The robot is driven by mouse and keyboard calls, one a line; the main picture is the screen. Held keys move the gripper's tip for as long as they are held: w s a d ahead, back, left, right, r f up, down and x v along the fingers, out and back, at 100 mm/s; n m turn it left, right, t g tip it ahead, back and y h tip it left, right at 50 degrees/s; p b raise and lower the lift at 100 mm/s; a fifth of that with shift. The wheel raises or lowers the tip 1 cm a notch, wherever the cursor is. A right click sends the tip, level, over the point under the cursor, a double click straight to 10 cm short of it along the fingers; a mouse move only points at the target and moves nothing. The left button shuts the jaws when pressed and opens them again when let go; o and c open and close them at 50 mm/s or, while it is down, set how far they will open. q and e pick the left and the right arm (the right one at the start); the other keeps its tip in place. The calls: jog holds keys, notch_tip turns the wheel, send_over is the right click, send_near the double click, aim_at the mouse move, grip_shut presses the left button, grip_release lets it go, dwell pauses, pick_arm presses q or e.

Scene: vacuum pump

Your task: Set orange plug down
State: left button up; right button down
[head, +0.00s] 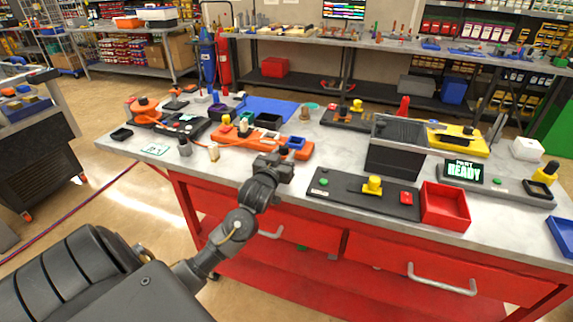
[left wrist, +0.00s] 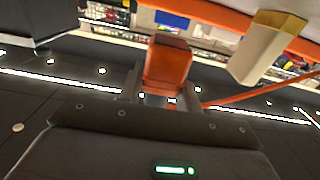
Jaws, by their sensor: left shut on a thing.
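My left gripper (head: 275,165) is over the front edge of the workbench, beside the orange tray (head: 300,150). In the left wrist view, the orange plug (left wrist: 167,62) is a blocky orange piece between the fingers of my left gripper (left wrist: 165,88), which is shut on it. In the head view the gripper hides the plug. From these frames I cannot tell whether the plug touches a surface. My right gripper is in neither view.
A dark fixture plate (head: 345,195) with a yellow knob and a red bin (head: 446,205) stand to the right. Small cylinders (head: 214,153) stand to the left. A gold faceted piece (left wrist: 268,45) is close in the left wrist view. Bare bench shows left of the gripper.

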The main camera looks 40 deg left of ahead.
pick_arm(q)
jog(key=shift+w+d+f, duration=0.1)
jog(key=shift+w+f, duration=0.25)
jog(key=shift+f, duration=0.05)
notch_tip(320, 180, down, 3)
jog(key=shift+w+p, duration=0.1)
jog(key=shift+p, duration=0.3)
jog(key=shift+f, duration=0.15)
jog(key=shift+f, duration=0.2)
jog(key=o, duration=1.1)
